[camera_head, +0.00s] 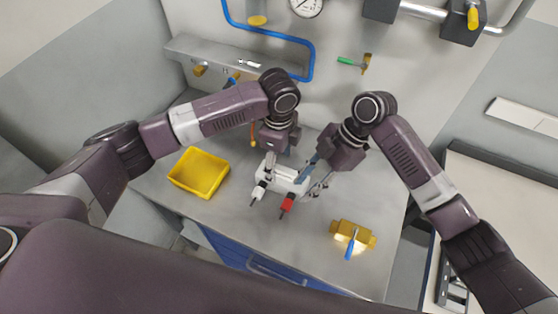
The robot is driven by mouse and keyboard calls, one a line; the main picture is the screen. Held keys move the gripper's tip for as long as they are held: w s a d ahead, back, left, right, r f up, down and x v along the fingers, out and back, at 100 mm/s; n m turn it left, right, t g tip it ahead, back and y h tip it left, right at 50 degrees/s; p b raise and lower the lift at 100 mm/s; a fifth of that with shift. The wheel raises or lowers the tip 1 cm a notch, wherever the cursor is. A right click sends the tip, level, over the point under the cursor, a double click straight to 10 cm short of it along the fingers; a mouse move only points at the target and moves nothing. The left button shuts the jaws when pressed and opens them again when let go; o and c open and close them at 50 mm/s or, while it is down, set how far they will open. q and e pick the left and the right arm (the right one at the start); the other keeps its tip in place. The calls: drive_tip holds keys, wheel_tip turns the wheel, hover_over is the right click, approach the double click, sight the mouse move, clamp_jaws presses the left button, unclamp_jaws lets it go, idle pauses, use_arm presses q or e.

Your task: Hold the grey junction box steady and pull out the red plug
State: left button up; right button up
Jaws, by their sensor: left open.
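The junction box (286,176) is a pale grey block on the workbench, partly hidden under my two grippers. The red plug (287,203) sits at its front side, with a dark tip pointing toward me. A white plug-like piece (259,191) sits at the box's front left. My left gripper (270,166) is open, pointing down over the left part of the box. My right gripper (312,183) is at the right end of the box, close to it; its jaws are too small to read. I cannot tell whether either gripper touches the box.
A yellow bin (198,173) stands left on the bench. A brass-yellow valve (352,234) with a blue handle lies at the front right. Bench space left of the valve is clear.

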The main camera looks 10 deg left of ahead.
sight(279, 174)
use_arm(q)
wheel_tip(279, 174, down, 8)
drive_tip(key=shift+r, duration=0.15)
idle(0.4)
